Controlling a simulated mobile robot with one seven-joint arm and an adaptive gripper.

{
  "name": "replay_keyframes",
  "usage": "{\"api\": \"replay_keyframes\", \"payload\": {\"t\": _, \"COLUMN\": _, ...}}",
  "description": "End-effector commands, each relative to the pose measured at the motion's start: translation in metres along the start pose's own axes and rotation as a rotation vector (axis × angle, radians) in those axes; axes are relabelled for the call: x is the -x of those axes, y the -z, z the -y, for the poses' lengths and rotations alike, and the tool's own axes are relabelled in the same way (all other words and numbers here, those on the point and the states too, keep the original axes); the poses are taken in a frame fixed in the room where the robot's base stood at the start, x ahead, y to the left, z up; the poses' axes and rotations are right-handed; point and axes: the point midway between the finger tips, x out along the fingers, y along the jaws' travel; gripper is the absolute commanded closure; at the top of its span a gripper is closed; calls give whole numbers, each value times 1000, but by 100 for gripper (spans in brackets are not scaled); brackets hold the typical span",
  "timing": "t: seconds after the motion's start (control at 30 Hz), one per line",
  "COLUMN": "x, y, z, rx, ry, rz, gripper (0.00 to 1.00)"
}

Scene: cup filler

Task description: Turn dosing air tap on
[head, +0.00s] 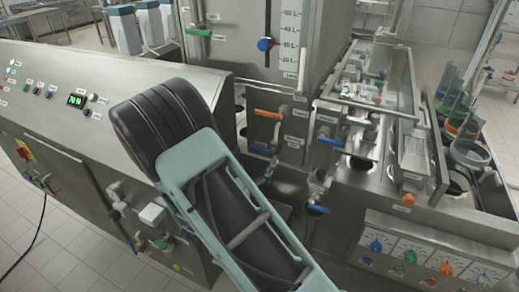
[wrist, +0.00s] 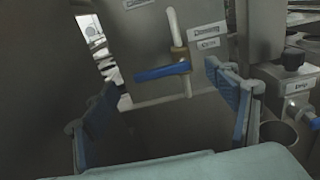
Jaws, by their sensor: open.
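In the wrist view, a tap with a blue lever (wrist: 160,72) is on a grey metal panel, and its lever lies nearly horizontal. A pale pipe rises above its right end, and small labels (wrist: 207,37) beside it are too blurred to read surely. My gripper (wrist: 161,82) is open, with one blue-grey finger on each side of the lever in the picture. Nothing is between the fingers, and I cannot tell how far off the lever is. In the head view my gripper is hidden, and I cannot tell which blue lever there is the same one.
In the head view, an orange-handled tap (head: 269,115) and a blue-handled tap (head: 330,141) are on the machine's front. Several coloured knobs line the lower right panel (head: 430,262). Pipes crowd the middle.

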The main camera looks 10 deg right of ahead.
Motion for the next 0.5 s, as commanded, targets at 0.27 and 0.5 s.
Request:
{"api": "replay_keyframes", "payload": {"t": 0.27, "x": -36, "y": -1, "z": 0, "rx": -1, "ry": 2, "rz": 0, "gripper": 21}}
{"api": "replay_keyframes", "payload": {"t": 0.5, "x": -41, "y": 0, "z": 0, "rx": -1, "ry": 0, "rz": 0, "gripper": 21}}
